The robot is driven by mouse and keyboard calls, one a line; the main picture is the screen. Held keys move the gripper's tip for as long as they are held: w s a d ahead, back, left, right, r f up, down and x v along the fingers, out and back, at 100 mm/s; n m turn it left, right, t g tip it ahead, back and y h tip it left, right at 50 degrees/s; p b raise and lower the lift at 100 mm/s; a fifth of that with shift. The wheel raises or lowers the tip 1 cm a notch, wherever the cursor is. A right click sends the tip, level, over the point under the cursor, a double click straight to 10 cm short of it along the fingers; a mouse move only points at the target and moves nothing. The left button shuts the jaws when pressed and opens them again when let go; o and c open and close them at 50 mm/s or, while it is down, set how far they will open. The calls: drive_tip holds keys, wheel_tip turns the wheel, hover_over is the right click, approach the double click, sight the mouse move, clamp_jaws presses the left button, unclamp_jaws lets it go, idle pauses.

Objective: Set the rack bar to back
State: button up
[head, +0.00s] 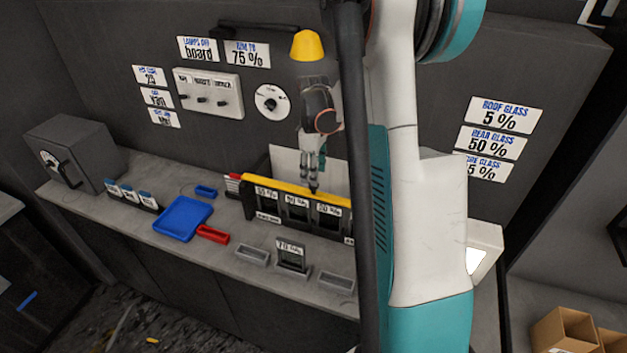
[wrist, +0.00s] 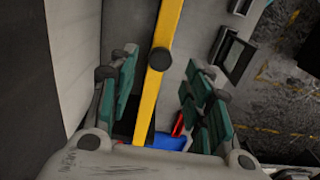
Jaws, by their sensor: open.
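The yellow rack bar (head: 275,186) runs along the top of the dark rack (head: 249,199), above its labelled slots. In the wrist view the bar (wrist: 166,30) passes lengthwise between my fingers, with a dark round knob (wrist: 160,60) on it. My gripper (head: 313,184) points down over the bar near its middle. In the wrist view my gripper (wrist: 161,92) is open, with one green finger pad on each side of the bar, seemingly apart from it. My arm hides the rack's right end. The small labels on the rack front are too small to read.
A 70 % sample stand (head: 292,257) and grey trays (head: 253,253) sit in front of the rack. A blue tray (head: 183,219) and red tray (head: 212,234) lie left. A pale panel (head: 285,160) stands behind the rack. A yellow lamp (head: 307,46) hangs above.

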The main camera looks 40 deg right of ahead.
sight(314, 189)
drive_tip(key=shift+f, duration=2)
drive_tip(key=shift+c, duration=0.2)
clamp_jaws()
